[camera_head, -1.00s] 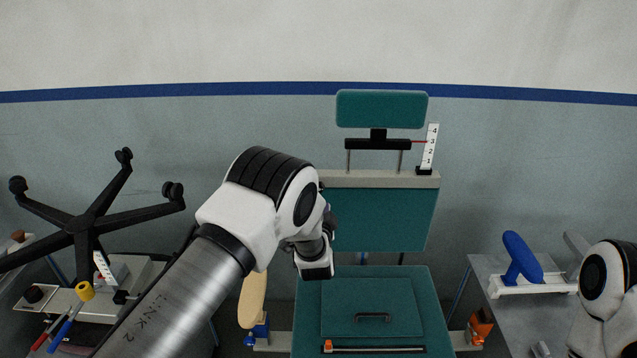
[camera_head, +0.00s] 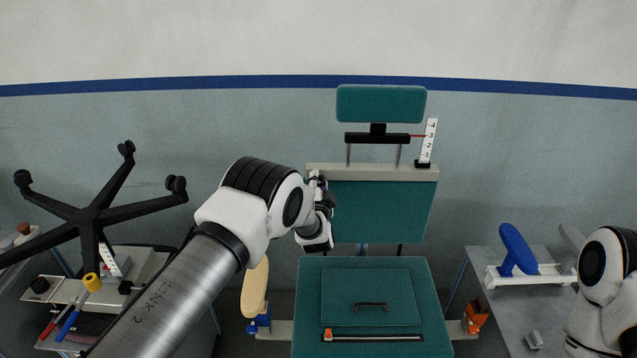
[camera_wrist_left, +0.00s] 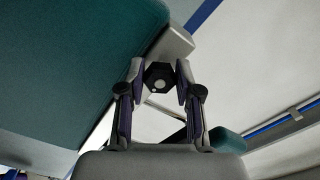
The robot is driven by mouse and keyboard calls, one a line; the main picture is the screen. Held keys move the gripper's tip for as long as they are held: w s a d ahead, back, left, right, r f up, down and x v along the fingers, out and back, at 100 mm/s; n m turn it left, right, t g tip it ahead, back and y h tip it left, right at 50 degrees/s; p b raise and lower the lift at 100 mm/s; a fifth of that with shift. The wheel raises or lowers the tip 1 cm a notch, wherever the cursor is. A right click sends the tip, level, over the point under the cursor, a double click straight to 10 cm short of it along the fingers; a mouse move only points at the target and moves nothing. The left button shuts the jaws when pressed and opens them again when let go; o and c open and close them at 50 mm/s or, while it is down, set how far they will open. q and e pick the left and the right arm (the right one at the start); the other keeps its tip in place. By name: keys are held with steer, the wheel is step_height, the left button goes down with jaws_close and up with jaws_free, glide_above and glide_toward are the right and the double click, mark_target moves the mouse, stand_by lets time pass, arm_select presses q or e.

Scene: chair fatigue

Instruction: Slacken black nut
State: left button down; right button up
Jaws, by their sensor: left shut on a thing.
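The black nut (camera_wrist_left: 157,76) is a dark hexagon with a pale round centre, seen in the left wrist view beside the end of a light grey crossbar. My left gripper (camera_wrist_left: 159,84) is shut on it, with one finger on each side. In the head view my left gripper (camera_head: 318,184) is at the left end of the crossbar (camera_head: 372,172), on top of the chair's teal backrest (camera_head: 380,208). My arm hides most of it there, and the nut cannot be made out. My right gripper is not in view; only part of the right arm shows at the right edge.
A teal headrest (camera_head: 381,103) stands on two posts above the crossbar, with a white numbered scale (camera_head: 428,139) at its right. The teal seat (camera_head: 435,310) is below. A black five-star base (camera_head: 97,215) is at left, and a blue armrest (camera_head: 518,250) is on the right table.

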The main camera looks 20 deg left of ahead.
arm_select(q)
steer(key=shift+w+n+b, duration=0.1)
steer(key=shift+n+b, duration=0.7)
steer(key=shift+b, duration=0.3)
steer(key=n+b, duration=1.3)
steer(key=shift+f+b, duration=0.1)
steer(key=shift+b, duration=0.3)
steer(key=n+b, duration=1.2)
steer(key=b, duration=0.1)
steer(key=shift+d+n, duration=0.1)
steer(key=shift+n, duration=0.2)
steer(key=n+b, duration=0.2)
steer(key=shift+r+b, duration=0.3)
steer(key=shift+r+n, duration=0.1)
steer(key=shift+n, duration=0.3)
